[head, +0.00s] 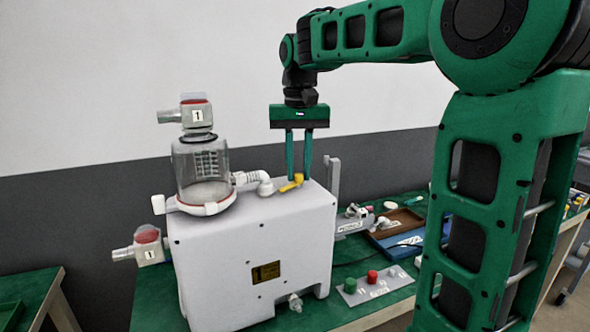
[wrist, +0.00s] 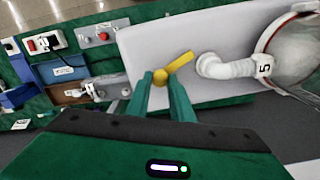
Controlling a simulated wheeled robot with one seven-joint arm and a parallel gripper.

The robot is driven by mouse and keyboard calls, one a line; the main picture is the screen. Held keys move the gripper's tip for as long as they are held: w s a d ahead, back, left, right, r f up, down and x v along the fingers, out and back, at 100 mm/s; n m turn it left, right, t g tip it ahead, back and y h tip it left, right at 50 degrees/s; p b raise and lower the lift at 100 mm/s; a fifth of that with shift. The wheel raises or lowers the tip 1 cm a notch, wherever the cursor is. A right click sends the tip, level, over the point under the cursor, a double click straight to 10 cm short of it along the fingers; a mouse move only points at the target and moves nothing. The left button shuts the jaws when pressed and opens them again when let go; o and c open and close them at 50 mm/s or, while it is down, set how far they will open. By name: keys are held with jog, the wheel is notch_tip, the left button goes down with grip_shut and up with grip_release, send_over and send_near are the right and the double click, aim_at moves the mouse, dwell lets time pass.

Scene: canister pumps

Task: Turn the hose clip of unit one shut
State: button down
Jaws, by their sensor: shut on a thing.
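The hose clip (head: 287,187) is a yellow lever with a round hub on top of the white pump unit (head: 250,255), beside the end of the white hose elbow (head: 264,185). In the wrist view the clip (wrist: 182,61) slants up and right from its hub, towards the hose (wrist: 225,68). My gripper (head: 299,179) points straight down from above. Its green fingers are shut on the clip's hub, one on each side, in the wrist view (wrist: 160,78). The fingers partly hide the hub in the head view.
A clear canister (head: 202,172) stands on the unit, left of the clip. A grey upright post (head: 333,178) rises close to the right of my fingers. A button box (head: 375,285) and trays (head: 402,221) lie on the green bench to the right.

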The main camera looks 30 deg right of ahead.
aim_at(298, 174)
jog(key=m, duration=0.4)
jog(key=shift+r+m, duration=0.1)
jog(key=shift+m, duration=0.3)
dwell(0.4)
jog(key=c, duration=1.6)
grip_release()
jog(key=shift+o, duration=0.2)
notch_tip(298, 174, up, 11)
jog(key=shift+f, duration=0.2)
